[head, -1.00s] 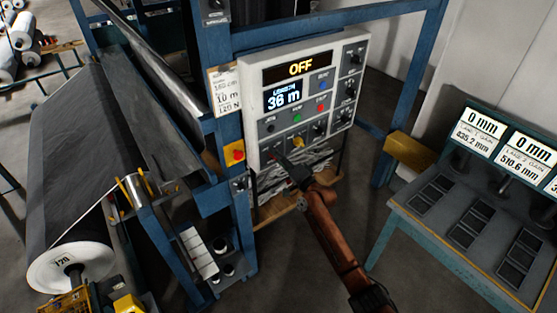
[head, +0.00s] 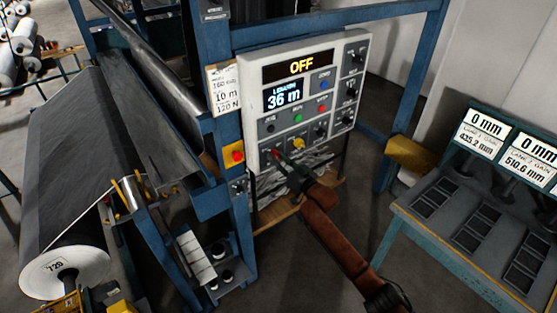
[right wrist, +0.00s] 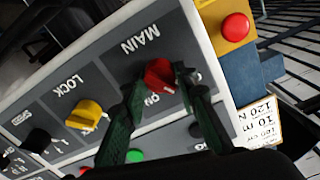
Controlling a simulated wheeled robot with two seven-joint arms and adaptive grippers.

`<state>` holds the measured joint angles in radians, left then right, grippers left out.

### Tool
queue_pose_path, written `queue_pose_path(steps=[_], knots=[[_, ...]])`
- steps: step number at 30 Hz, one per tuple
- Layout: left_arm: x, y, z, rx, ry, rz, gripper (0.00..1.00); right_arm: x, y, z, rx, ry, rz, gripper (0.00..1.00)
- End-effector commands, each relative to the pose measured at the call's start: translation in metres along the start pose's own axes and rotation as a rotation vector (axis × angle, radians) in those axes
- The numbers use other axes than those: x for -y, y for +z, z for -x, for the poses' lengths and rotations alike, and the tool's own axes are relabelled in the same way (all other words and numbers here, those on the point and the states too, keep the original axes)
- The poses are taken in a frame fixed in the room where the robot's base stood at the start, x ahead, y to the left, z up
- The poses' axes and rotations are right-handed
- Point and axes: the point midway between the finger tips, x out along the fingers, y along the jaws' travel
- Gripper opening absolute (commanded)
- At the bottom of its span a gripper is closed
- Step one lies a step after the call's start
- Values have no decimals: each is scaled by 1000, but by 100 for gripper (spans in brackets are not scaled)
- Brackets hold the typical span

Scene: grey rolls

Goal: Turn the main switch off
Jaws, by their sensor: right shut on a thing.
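The red main switch (right wrist: 160,75) is a knob on the grey panel under the word MAIN, with ON printed beside it in the right wrist view. My right gripper (right wrist: 166,86) has its dark green fingers on both sides of the knob, shut on it. In the head view my right gripper (head: 284,161) is at the lower left of the white control panel (head: 249,100) and largely hides the switch. The panel's top display (head: 300,66) reads OFF. My left gripper is in neither view.
A yellow LOCK knob (right wrist: 85,115) sits beside the main switch. A red button on a yellow box (head: 236,155) is on the blue post left of the panel.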

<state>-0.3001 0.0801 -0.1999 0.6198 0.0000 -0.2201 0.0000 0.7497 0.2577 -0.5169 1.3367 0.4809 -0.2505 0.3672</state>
Motion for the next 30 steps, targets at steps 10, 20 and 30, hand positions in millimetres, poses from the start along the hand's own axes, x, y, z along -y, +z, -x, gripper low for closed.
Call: queue_pose_path(steps=[10,20,30], knots=[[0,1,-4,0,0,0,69,-2,2,0,5,4,201,3],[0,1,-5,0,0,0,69,-2,2,0,5,4,265,3],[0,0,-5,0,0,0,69,-3,2,1,5,4,269,3]])
